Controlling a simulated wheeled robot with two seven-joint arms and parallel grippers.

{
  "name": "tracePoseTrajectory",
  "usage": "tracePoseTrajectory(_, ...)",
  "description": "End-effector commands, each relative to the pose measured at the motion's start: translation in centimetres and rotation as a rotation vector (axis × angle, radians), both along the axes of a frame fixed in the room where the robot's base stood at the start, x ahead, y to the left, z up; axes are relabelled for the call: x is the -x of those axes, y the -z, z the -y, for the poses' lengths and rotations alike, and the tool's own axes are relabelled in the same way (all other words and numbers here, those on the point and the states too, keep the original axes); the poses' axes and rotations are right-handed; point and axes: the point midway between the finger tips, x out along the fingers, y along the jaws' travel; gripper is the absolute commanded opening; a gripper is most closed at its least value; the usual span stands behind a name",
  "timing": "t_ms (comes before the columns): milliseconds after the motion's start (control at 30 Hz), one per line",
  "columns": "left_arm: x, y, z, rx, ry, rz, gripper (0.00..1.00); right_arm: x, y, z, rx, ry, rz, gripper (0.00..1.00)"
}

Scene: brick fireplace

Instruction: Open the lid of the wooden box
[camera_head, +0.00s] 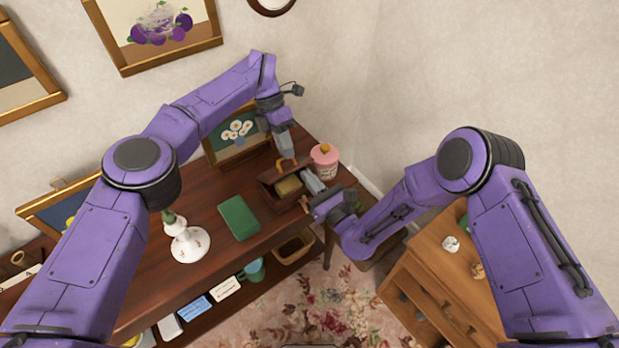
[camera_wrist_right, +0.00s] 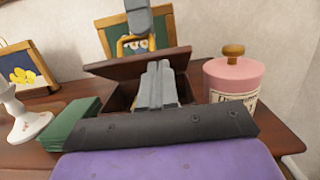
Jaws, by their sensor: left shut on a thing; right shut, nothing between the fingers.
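The dark wooden box (camera_head: 268,192) stands on the brown table, a tan thing (camera_head: 289,186) showing inside. Its lid (camera_wrist_right: 140,63) is raised and tilted, with a gap below it in the right wrist view. My left gripper (camera_head: 287,156) comes down from above and is shut on the lid's yellow handle (camera_wrist_right: 130,44). My right gripper (camera_head: 308,176) is shut and empty, its fingertips at the box's right side; in the right wrist view its fingers (camera_wrist_right: 157,75) reach to the lid's edge. I cannot tell whether they touch the lid.
A pink jar (camera_head: 325,160) stands close to the right of the box. A green book (camera_head: 239,217) lies to its left, beside a white vase (camera_head: 188,243). A framed flower picture (camera_head: 237,137) stands behind. A wooden cabinet (camera_head: 440,262) is at the right.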

Motion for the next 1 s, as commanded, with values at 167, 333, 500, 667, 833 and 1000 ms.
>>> tracePoseTrajectory(167,0.0,0.0,0.0,0.000,-0.001,0.000,0.00,-0.1,-0.2,-0.1,0.000,0.000,-0.001,0.00)
tracePoseTrajectory(333,0.0,0.0,0.0,0.000,-0.001,0.000,0.00,-0.1,-0.2,-0.1,0.000,0.000,0.000,0.00)
tracePoseTrajectory(500,0.0,0.0,0.0,0.000,0.000,0.000,0.00,-0.7,-1.4,-0.4,-0.001,0.002,0.001,0.00)
tracePoseTrajectory(667,0.1,0.1,0.1,0.001,0.001,-0.004,0.00,-0.9,-1.7,-0.6,-0.002,0.001,0.003,0.00)
tracePoseTrajectory(833,0.2,0.2,0.2,0.002,0.003,-0.008,0.33,-0.9,-1.9,-0.6,-0.004,0.001,0.007,0.00)
tracePoseTrajectory(1000,0.1,0.1,0.1,0.001,0.002,-0.004,0.36,-0.8,-1.7,-0.6,-0.002,0.001,0.004,0.00)
